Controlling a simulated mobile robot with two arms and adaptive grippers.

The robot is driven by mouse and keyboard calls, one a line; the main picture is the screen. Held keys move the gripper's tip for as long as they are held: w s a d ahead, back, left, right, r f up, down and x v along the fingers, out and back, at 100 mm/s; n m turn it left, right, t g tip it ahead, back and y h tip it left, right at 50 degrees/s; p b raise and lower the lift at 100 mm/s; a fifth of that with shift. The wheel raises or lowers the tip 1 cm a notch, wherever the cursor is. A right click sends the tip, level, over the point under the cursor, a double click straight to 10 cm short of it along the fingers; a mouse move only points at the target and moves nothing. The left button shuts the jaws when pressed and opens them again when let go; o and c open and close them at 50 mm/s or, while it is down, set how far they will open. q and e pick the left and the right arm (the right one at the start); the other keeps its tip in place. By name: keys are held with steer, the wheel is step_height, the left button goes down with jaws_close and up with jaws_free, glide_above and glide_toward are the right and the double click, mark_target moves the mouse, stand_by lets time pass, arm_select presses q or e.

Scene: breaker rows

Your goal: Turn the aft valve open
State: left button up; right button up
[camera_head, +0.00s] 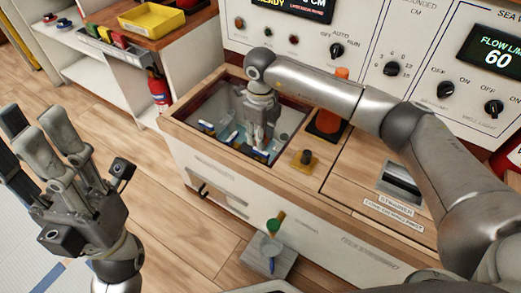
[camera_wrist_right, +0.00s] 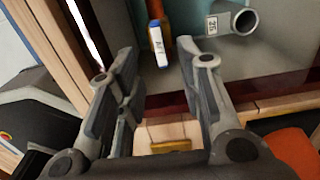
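The recessed bay (camera_head: 178,121) in the counter holds several small valves with blue and white handles, such as a left one (camera_head: 206,127) and a front one (camera_head: 262,155). I cannot read which is the aft valve. My right gripper (camera_head: 258,146) points down into the bay and hides part of it. In the right wrist view its two fingers are apart and empty. A blue handle with a white label (camera_wrist_right: 158,45) shows between and beyond the fingertips, beside an orange part (camera_wrist_right: 160,20). My left gripper (camera_head: 45,140) is open and empty over the floor.
The bay's wooden rim surrounds my right gripper. An orange-and-black object (camera_head: 328,122) and a yellow-based knob (camera_head: 303,159) stand right of the bay. A control panel (camera_head: 360,75) rises behind.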

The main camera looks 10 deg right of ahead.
mark_target(261, 153)
step_height(261, 153, down, 6)
steer(key=shift+f+b, duration=0.15)
steer(key=shift+b, duration=0.8)
steer(key=shift+c, duration=0.3)
jaws_close()
